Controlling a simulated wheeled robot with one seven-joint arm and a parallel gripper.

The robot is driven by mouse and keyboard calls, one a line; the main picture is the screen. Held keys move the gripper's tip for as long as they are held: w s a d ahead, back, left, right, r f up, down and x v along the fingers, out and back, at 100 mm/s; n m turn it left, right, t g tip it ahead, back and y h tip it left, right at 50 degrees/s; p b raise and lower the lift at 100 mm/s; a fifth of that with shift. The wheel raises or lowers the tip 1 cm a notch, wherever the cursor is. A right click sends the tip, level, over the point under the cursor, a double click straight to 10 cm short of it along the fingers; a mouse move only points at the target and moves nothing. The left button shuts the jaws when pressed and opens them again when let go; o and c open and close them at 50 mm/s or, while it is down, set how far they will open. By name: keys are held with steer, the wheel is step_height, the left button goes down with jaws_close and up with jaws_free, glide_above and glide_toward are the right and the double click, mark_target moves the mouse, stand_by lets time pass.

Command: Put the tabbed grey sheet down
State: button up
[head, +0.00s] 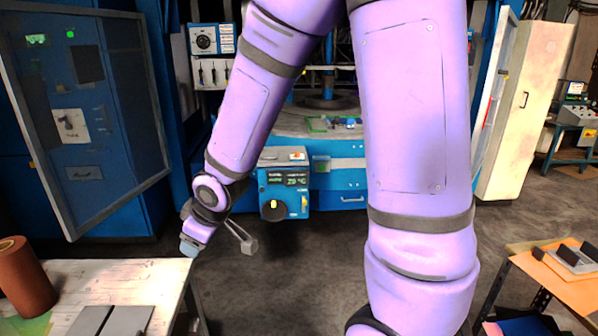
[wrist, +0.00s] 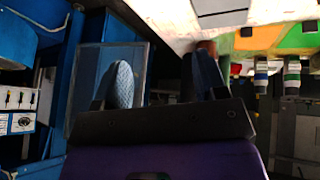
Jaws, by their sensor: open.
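Grey pieces (wrist: 222,19) also show at the top of the wrist view. My gripper (head: 220,245) is open and empty, beyond the table's far right corner and apart from the sheets. In the wrist view its two fingers (wrist: 163,82) stand wide apart with nothing between them.
The white table (head: 150,278) carries a reddish-brown roll (head: 24,278) and a green patch. A blue machine (head: 330,165) stands ahead, with a framed clear door (head: 95,120) at left. An orange-topped cart (head: 572,290) is at right. Dark floor lies between.

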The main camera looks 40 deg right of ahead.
steer(key=s+d+r+m+h, duration=0.1)
steer(key=s+d+r+m, duration=0.1)
steer(key=s+d+r, duration=0.3)
steer(key=s+d+r+m+h, duration=0.1)
steer(key=s+r+m, duration=0.15)
steer(key=r, duration=0.45)
steer(key=s+d+r+m, duration=0.1)
steer(key=s+r, duration=0.2)
steer(key=s, duration=0.4)
steer(key=s+d+r+m+g, duration=0.1)
steer(key=s+d+r+m, duration=0.1)
steer(key=s+r, duration=0.2)
steer(key=s, duration=0.3)
steer(key=shift+r, duration=0.15)
